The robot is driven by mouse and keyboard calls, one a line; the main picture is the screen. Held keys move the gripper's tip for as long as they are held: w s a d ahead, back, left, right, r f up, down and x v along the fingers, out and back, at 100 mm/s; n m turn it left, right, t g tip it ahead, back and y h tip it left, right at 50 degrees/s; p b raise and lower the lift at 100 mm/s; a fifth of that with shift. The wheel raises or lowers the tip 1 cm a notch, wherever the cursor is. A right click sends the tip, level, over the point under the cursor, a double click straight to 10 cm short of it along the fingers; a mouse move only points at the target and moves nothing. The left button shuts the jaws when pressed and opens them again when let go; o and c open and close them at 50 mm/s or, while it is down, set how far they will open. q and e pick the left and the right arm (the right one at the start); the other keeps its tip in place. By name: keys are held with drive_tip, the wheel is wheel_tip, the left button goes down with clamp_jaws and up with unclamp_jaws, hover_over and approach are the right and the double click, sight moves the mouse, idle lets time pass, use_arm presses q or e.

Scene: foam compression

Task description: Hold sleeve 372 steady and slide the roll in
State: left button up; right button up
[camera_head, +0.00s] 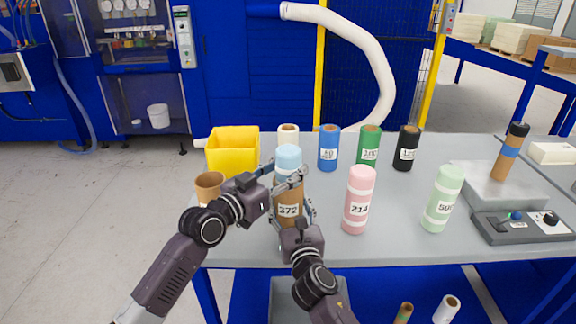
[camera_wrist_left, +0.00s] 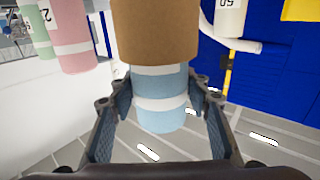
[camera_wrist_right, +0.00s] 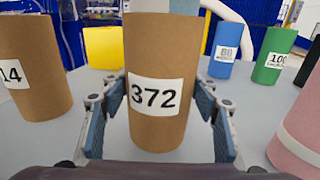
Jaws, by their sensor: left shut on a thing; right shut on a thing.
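The light blue roll (camera_head: 288,156), with a white band, stands upright in line above the brown sleeve 372 (camera_head: 290,194). My left gripper (camera_head: 289,177) is shut on the roll; its fingers also show on either side of the roll (camera_wrist_left: 160,88) in the left wrist view. My right gripper (camera_head: 293,213) is shut on sleeve 372 (camera_wrist_right: 155,120), whose label faces the right wrist camera. The sleeve looks upright on the table.
A brown sleeve (camera_head: 209,187) stands left and a yellow bin (camera_head: 233,151) behind it. White (camera_head: 288,133), blue (camera_head: 329,148), green (camera_head: 369,147) and black (camera_head: 406,148) rolls stand behind. Pink roll 214 (camera_head: 359,200) and a mint roll (camera_head: 443,199) stand right.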

use_arm(q)
drive_tip(key=shift+f, duration=0.4)
drive_tip(key=shift+f, duration=1.05)
drive_tip(key=o, duration=1.2)
drive_tip(key=shift+f, duration=0.2)
drive_tip(key=shift+s+d, duration=0.1)
drive_tip(key=shift+s, duration=0.05)
drive_tip(key=shift+f, duration=0.25)
use_arm(e)
drive_tip(key=shift+s+r, duration=0.1)
use_arm(q)
drive_tip(key=shift+s, duration=0.1)
drive_tip(key=shift+s+a+r, duration=0.95)
drive_tip(key=shift+s+a, duration=0.2)
drive_tip(key=shift+s, duration=0.1)
drive_tip(key=shift+s+a+r, duration=0.95)
drive_tip(key=shift+s+a, duration=0.2)
drive_tip(key=shift+s, duration=0.1)
use_arm(e)
drive_tip(key=shift+f, duration=0.2)
